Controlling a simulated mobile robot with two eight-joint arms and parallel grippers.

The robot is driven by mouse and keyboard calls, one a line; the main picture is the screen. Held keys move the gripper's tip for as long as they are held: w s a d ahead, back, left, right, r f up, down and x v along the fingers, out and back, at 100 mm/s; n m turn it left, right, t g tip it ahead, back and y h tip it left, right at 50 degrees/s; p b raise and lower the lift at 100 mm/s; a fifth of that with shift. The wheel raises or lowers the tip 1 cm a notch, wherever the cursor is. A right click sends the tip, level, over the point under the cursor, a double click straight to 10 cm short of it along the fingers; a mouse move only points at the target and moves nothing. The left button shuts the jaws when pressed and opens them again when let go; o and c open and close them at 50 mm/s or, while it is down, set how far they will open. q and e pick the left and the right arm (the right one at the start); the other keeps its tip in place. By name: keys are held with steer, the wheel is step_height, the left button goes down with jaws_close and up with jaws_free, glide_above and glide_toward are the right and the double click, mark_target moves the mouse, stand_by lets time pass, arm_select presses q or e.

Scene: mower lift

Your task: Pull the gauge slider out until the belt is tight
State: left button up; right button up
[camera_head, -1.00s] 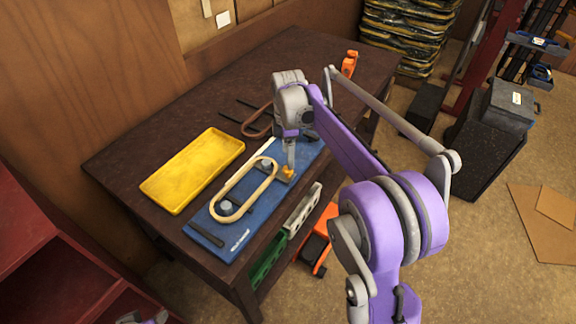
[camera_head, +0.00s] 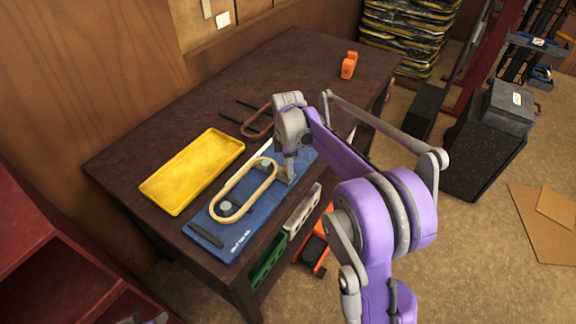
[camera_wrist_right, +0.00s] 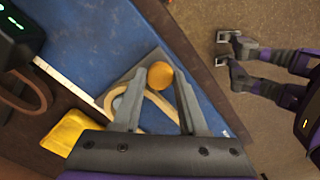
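The tan belt (camera_head: 216,203) lies as a long loop on the blue gauge board (camera_head: 262,215), around grey round pulleys (camera_head: 226,208). My right gripper (camera_wrist_right: 160,80) is over this plate. Its fingers are open, one on each side of the knob, with small gaps visible. In the head view my right gripper (camera_head: 289,176) hides the knob. A small part of my left arm's end (camera_head: 145,318) shows at the bottom edge, cut off.
A yellow tray (camera_head: 193,172) lies left of the board on the dark table (camera_head: 300,60). A brown loop with dark rods (camera_head: 257,122) lies behind the board. An orange item (camera_head: 349,65) stands at the far right. Green and grey boxes (camera_head: 267,262) sit below the tabletop.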

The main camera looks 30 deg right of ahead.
jaws_close()
stand_by(0.9)
